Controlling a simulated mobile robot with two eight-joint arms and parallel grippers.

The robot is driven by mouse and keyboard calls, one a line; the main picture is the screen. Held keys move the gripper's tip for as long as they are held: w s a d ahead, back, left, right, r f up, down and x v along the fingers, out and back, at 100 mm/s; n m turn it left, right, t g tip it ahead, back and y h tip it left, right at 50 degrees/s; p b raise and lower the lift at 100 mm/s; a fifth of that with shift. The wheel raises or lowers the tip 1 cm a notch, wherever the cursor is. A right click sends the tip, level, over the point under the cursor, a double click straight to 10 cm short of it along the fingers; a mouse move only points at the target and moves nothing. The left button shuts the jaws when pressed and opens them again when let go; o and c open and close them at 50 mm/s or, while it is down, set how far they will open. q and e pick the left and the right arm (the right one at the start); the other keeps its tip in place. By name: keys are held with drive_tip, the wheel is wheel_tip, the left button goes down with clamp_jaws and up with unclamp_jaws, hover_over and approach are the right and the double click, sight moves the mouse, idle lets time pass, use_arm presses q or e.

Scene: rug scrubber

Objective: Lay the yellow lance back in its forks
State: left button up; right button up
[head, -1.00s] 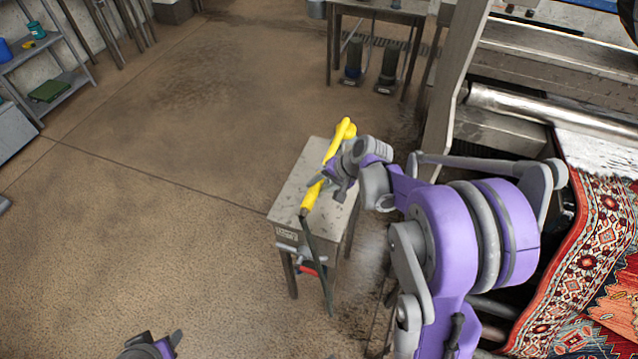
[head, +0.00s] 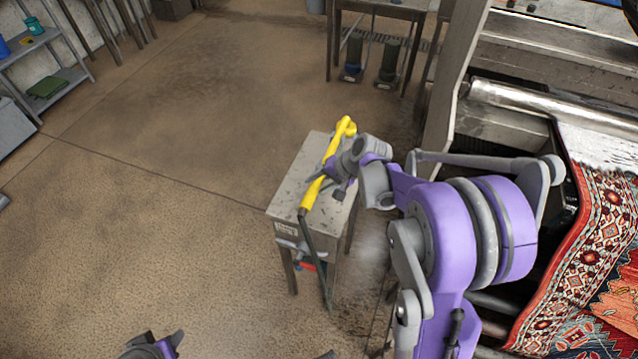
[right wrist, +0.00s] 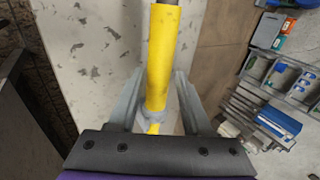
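The yellow lance (head: 314,192) lies lengthwise over the small grey metal stand (head: 291,203), its bent end (head: 348,128) at the far edge. A dark hose hangs from its near end past the stand's front. My right gripper (head: 331,178) is at the lance's middle. My left gripper (head: 152,347) is only partly in view at the bottom edge.
The stand has a lower shelf with a red item (head: 307,266). A patterned rug (head: 590,260) hangs from the machine at the right. A table (head: 372,8) with two dark cylinders beneath stands at the back.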

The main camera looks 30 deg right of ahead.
drive_tip(key=o, duration=0.3)
drive_tip(key=v, duration=1)
drive_tip(key=shift+s+r+p, duration=0.15)
drive_tip(key=shift+r+p, duration=0.2)
drive_tip(key=shift+d, duration=0.1)
